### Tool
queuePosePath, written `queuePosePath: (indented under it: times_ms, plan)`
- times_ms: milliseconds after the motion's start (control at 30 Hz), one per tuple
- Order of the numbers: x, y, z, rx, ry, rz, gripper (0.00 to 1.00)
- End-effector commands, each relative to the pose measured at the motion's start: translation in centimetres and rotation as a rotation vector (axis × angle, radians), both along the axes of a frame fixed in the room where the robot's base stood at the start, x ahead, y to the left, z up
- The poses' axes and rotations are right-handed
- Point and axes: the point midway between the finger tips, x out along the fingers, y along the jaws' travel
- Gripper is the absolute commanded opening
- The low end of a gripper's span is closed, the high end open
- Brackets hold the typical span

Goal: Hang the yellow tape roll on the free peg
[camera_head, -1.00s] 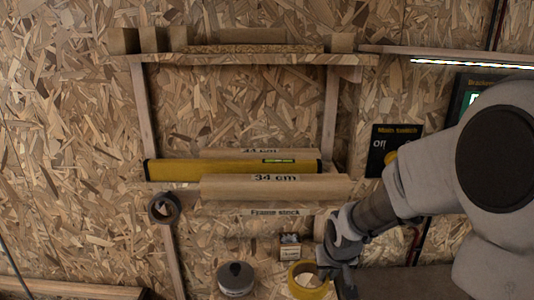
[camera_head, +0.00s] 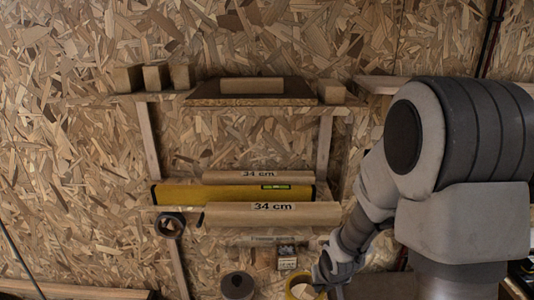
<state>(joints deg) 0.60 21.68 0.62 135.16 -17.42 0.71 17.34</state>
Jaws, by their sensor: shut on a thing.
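The yellow tape roll (camera_head: 301,286) is at the bottom of the head view, right of centre, partly cut off by the picture edge. My gripper (camera_head: 322,279) is at the roll's right side and is shut on it. The contact between the fingers and the roll is partly hidden by the gripper itself. A dark grey tape roll (camera_head: 170,225) hangs against the wall at the left, below the left end of the shelf. A free peg cannot be made out in this view.
Above are a rack with 34 cm wooden pieces (camera_head: 270,214), a yellow spirit level (camera_head: 235,193) and a higher shelf (camera_head: 250,101) with blocks.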

Motion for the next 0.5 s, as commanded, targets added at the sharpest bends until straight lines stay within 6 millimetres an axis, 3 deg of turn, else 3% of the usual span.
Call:
queuePosePath:
  times_ms: [167,500]
  plan:
    - [-0.4,-0.3,-1.3,0.002,0.000,-0.001,0.00]
    - [-3.1,-2.4,-7.7,0.004,0.001,-0.005,0.00]
